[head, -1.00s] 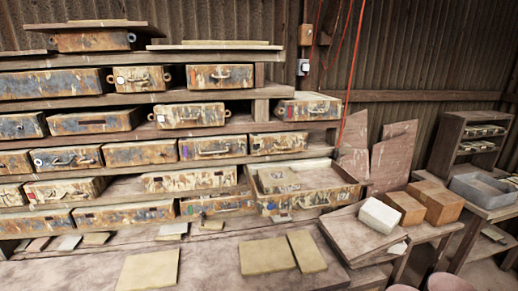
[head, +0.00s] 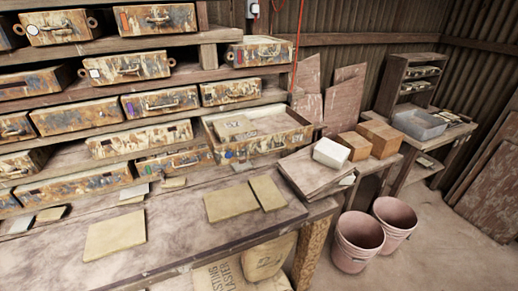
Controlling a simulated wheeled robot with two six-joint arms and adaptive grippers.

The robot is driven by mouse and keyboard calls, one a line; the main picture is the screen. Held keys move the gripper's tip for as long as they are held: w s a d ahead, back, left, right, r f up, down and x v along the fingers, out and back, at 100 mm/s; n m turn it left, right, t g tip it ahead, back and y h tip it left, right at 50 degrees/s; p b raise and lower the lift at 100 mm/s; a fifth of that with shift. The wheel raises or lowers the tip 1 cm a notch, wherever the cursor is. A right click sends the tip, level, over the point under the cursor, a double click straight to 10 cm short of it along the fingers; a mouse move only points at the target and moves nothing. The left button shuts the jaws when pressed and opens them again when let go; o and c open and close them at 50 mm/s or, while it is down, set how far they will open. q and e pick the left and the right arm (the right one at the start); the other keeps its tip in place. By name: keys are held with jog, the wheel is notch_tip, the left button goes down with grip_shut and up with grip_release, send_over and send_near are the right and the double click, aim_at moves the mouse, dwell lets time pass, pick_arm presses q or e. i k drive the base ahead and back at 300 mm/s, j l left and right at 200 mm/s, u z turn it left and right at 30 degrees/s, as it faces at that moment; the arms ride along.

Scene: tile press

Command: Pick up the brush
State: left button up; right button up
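I cannot make out a brush in the head view. The wooden workbench (head: 180,228) holds several flat tan tiles, among them one at the front left (head: 115,235) and a pair (head: 231,203) near its right end. An open worn mould case (head: 290,139) stands at the back of the bench with a tile inside. Small items by the case are too small to name. Neither of my grippers shows in the view.
Shelves of worn mould cases (head: 160,103) fill the left. Two pink buckets (head: 358,240) stand on the floor at the right. Brown boxes (head: 380,138) and a white block (head: 331,153) sit beyond the bench. A grey tray (head: 419,124) lies farther right. The floor at lower right is clear.

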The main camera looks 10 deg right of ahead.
aim_at(467, 120)
jog(key=l+z, duration=0.1)
jog(key=l, duration=0.35)
jog(key=i+l+z, duration=0.1)
jog(key=l, duration=0.3)
jog(key=i+l, duration=0.15)
jog(key=l, duration=0.25)
jog(key=i+l+z, duration=0.15)
jog(key=l, duration=0.3)
jog(key=i+l+z, duration=0.1)
jog(key=l, duration=0.3)
jog(key=i+l+z, duration=0.1)
jog(key=l, duration=0.3)
jog(key=i+l+z, duration=0.1)
jog(key=l, duration=0.3)
jog(key=i+l+z, duration=0.1)
jog(key=i+l, duration=0.25)
jog(key=l, duration=0.25)
jog(key=l+z, duration=0.15)
jog(key=l, duration=0.25)
jog(key=i+l, duration=0.2)
jog(key=l, duration=0.15)
jog(key=i+l+z, duration=0.1)
jog(key=l, duration=0.3)
jog(key=i+l, duration=0.1)
jog(key=l, duration=0.25)
jog(key=i+l+z, duration=0.15)
jog(key=l, duration=0.2)
